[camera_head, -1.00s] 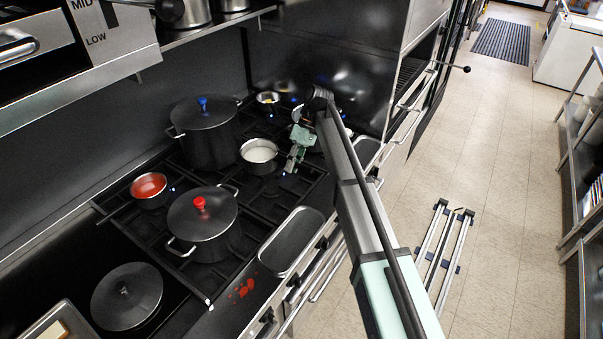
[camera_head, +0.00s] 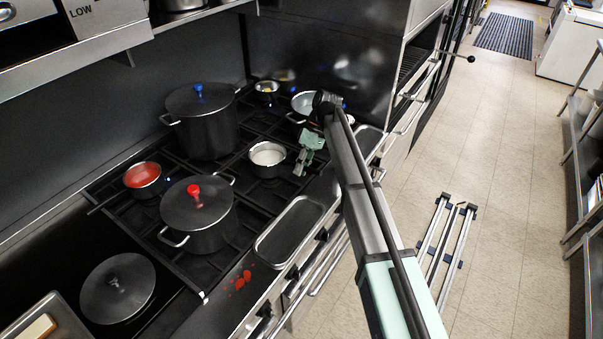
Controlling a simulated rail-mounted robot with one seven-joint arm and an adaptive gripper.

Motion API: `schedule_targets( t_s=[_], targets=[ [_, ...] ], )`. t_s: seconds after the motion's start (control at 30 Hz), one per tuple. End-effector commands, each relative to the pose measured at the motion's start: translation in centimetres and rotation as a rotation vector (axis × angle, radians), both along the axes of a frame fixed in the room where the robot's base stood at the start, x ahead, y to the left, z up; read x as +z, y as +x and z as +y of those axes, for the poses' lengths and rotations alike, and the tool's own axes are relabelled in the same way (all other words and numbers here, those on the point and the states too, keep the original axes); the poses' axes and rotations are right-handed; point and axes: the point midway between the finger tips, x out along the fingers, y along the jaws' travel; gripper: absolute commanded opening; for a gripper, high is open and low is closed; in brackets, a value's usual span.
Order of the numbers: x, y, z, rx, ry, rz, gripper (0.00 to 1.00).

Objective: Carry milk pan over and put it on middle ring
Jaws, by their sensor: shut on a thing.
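The milk pan (camera_head: 267,160), a small dark pan with white contents, is over the middle part of the black hob grate (camera_head: 262,196). My gripper (camera_head: 299,168), pale green, is at its right side and shut on it. The handle and the exact grip are hidden or too small to make out. The pan looks about level; I cannot tell whether it touches the grate. No ring marking is readable, so I cannot tell which ring lies under it.
A tall blue-knobbed pot (camera_head: 205,135) stands behind left, a red-knobbed pot (camera_head: 200,228) in front left. A sauce pan (camera_head: 142,178) is farther left. A small pan (camera_head: 266,87) and a wider pan (camera_head: 303,103) stand behind. An oblong tray (camera_head: 289,232) lies at the front edge.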

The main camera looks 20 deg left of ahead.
Motion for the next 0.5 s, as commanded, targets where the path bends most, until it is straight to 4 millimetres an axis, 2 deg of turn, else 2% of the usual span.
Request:
schedule_targets(
  t_s=[0.17, 0.47, 0.5],
  targets=[
    [-1.2, 0.0, 0.0, 0.001, 0.004, 0.001, 0.00],
    [-1.4, 0.0, 0.0, 0.001, 0.004, -0.001, 0.00],
    [-1.5, 0.0, 0.0, -0.001, 0.001, 0.000, 0.24]
  ],
)
